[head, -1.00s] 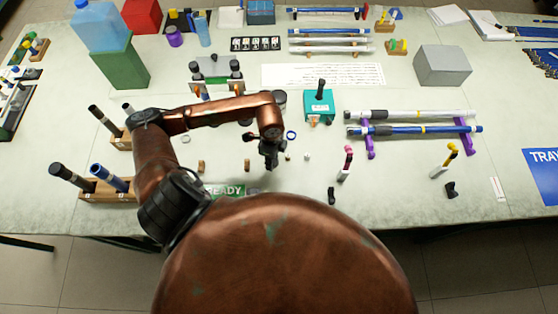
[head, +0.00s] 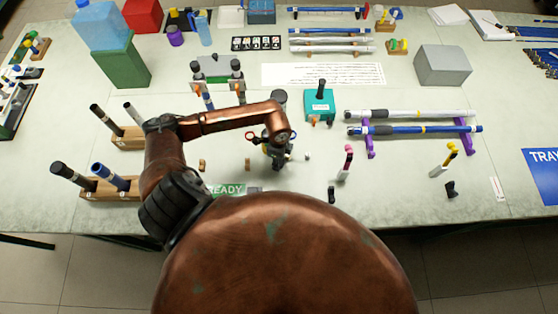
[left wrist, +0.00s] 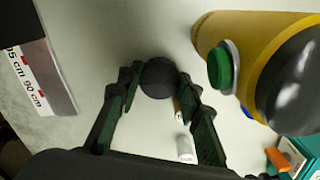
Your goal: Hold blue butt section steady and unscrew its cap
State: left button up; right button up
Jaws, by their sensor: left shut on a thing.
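A blue section (head: 116,182) stands tilted in the front left wooden rack, with a hollow-looking blue top. Beside it is a dark section (head: 74,176) with a black top. Another blue rod (head: 415,129) lies across purple stands at the right. My left gripper (head: 277,160) is over the middle of the table, well to the right of the rack. In the left wrist view its fingers (left wrist: 157,90) are closed around a round black piece (left wrist: 158,77), seen end-on. I cannot tell for sure whether this is a cap. My right gripper is not in view.
A yellow container with a green knob (left wrist: 222,66) is close beside the left fingers. Small corks (head: 247,164) lie to the left of the gripper. A teal box (head: 319,106) stands behind and to the right.

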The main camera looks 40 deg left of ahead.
pick_arm(q)
jog(key=o, duration=1.3)
jog(key=shift+c, duration=0.2)
notch_tip(320, 180, up, 12)
jog(key=shift+d, duration=0.1)
